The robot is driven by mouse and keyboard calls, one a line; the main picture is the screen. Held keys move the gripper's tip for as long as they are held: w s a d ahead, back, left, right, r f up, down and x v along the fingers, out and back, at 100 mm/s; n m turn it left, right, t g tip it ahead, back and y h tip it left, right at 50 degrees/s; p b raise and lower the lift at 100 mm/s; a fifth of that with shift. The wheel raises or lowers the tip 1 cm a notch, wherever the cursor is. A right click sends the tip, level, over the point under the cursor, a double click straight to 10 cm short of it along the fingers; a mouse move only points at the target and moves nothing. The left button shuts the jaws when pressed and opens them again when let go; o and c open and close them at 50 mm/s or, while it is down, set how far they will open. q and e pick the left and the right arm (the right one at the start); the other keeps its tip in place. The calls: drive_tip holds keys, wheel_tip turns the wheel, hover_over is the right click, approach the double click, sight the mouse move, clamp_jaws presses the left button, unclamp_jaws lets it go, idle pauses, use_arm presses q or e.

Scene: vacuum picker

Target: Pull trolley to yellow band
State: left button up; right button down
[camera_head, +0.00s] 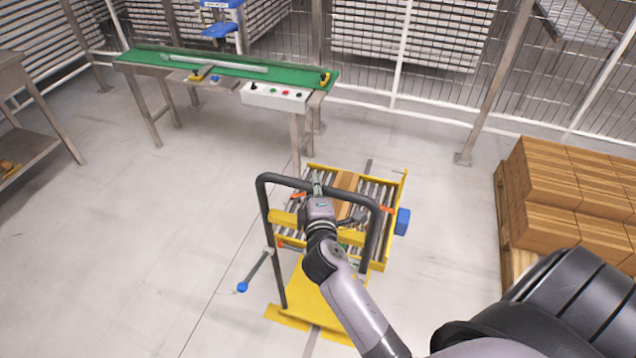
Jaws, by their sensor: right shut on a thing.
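The trolley (388,255) stands on the floor in the middle of the view. It has a yellow frame, a roller top and a black tubular push handle (262,215). A brown cardboard piece (346,182) lies on its rollers. My right gripper (318,190) is shut on the top bar of the handle; my wrist partly hides the fingers and the trolley behind. A yellow strip (288,318) shows at floor level by the trolley's near end; I cannot tell whether it is a floor band or part of the trolley. My left gripper is not in view.
A green-topped conveyor (150,57) with a button box (274,97) stands beyond the trolley. Stacked cartons (570,195) on a pallet stand at right. A metal table (30,150) is at far left. A mesh fence runs behind. The floor at left is clear.

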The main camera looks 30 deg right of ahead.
idle(0.3)
drive_tip(key=c, duration=1.4)
unclamp_jaws()
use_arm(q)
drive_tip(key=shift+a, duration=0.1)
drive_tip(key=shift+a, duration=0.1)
use_arm(e)
drive_tip(key=shift+s+a, duration=0.1)
drive_tip(key=shift+s, duration=0.05)
drive_tip(key=v, duration=0.7)
drive_tip(key=shift+s, duration=0.15)
drive_tip(key=shift+a, duration=0.1)
